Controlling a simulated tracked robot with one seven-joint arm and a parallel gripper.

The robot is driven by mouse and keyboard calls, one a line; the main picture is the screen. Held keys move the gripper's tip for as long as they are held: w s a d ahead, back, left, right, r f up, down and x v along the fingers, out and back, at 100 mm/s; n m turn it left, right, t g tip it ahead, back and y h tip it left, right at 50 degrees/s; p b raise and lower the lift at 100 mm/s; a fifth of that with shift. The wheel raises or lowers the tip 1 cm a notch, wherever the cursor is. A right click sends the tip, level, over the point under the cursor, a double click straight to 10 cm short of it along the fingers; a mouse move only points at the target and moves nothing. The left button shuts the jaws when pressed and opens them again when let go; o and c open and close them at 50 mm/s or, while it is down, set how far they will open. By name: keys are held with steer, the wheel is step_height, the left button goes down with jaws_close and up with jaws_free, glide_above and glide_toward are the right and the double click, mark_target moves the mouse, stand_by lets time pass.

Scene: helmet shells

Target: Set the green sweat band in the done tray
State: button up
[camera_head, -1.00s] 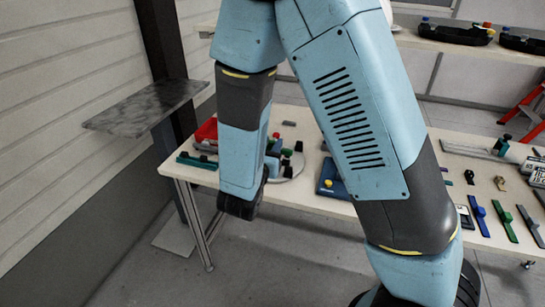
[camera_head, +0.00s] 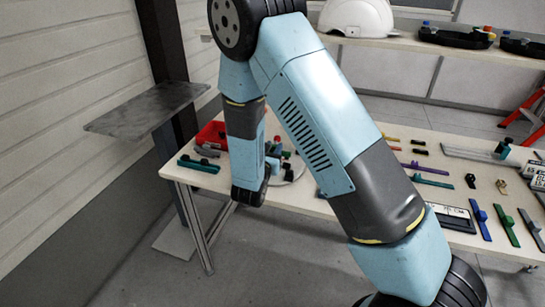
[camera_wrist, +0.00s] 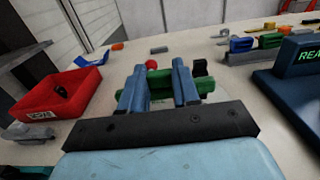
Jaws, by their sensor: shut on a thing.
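In the wrist view my gripper (camera_wrist: 160,92) has its two blue fingers close over the table, shut on a green bar-like piece, the green sweat band (camera_wrist: 158,104). The band lies crosswise between and behind the fingers, which partly hide it. Whether it touches the surface below, I cannot tell. In the head view my wrist hangs over the table's left part, and the fingers are hard to make out among small parts. A red tray (camera_wrist: 48,104) with a dark piece in it stands left of the gripper. Its label is unreadable, so I cannot tell which tray is the done tray.
A dark blue stand with green lettering (camera_wrist: 300,62) rises close at right in the wrist view. A green strip (camera_head: 198,164) lies near the table's left edge. Colored strips (camera_head: 503,225) lie at the right. A white helmet shell (camera_head: 357,16) sits on the back shelf.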

steer(key=f, duration=0.1)
steer(key=w+f, duration=0.1)
steer(key=f, duration=0.1)
steer(key=shift+f, duration=0.35)
steer(key=shift+f, duration=0.25)
steer(key=o, duration=1)
steer(key=shift+s, duration=0.1)
steer(key=v, duration=1.3)
steer(key=shift+s+r, duration=0.3)
steer(key=shift+s, duration=0.05)
